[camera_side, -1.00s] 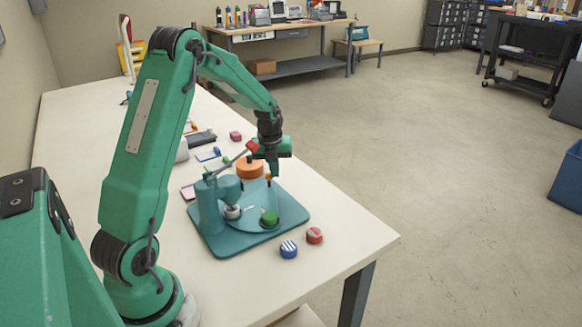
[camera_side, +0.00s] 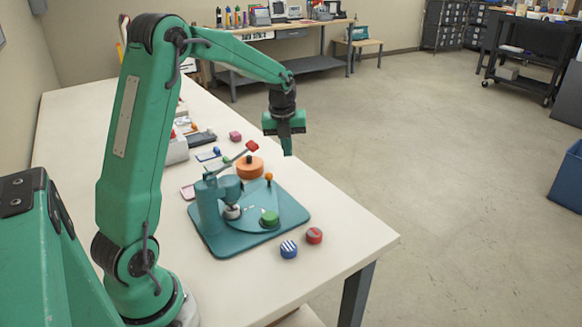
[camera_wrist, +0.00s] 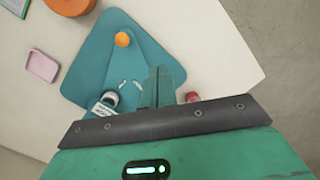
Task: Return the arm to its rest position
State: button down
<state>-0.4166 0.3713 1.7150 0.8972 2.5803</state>
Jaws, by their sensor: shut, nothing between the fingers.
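My green arm reaches over the white table (camera_side: 345,235). My gripper (camera_side: 287,150) is shut and empty, pointing down in the air above the far right side of the teal fixture (camera_side: 222,245). In the wrist view my shut gripper (camera_wrist: 160,72) shows over the teal base plate (camera_wrist: 85,75). The fixture has a lever with a red end (camera_side: 252,146), tilted upward, and a green round piece (camera_side: 269,217) on its plate. An orange-topped knob (camera_side: 268,177) stands on the plate and also shows in the wrist view (camera_wrist: 123,39).
An orange disc (camera_side: 249,167) sits behind the fixture. A blue striped cap (camera_side: 288,249) and a red cap (camera_side: 314,235) lie in front of it. The table's right corner is bare.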

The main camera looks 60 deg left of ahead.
jog(key=r, duration=0.2)
jog(key=shift+w+d+r, duration=0.1)
jog(key=shift+d+r, duration=0.15)
jog(key=shift+r, duration=0.15)
jog(key=shift+d+r, duration=0.1)
jog(key=s+d+r+n+t, duration=0.2)
jog(key=s+d+r+n, duration=0.6)
jog(key=s+d+n, duration=0.3)
jog(key=s+d+f+n+t, duration=0.1)
jog(key=s+d+n+t, duration=0.1)
jog(key=s+d+n, duration=0.6)
jog(key=s+n, duration=0.3)
jog(key=n, duration=0.2)
jog(key=shift+s+f+n+h, duration=0.3)
jog(key=shift+s+n+h, duration=0.1)
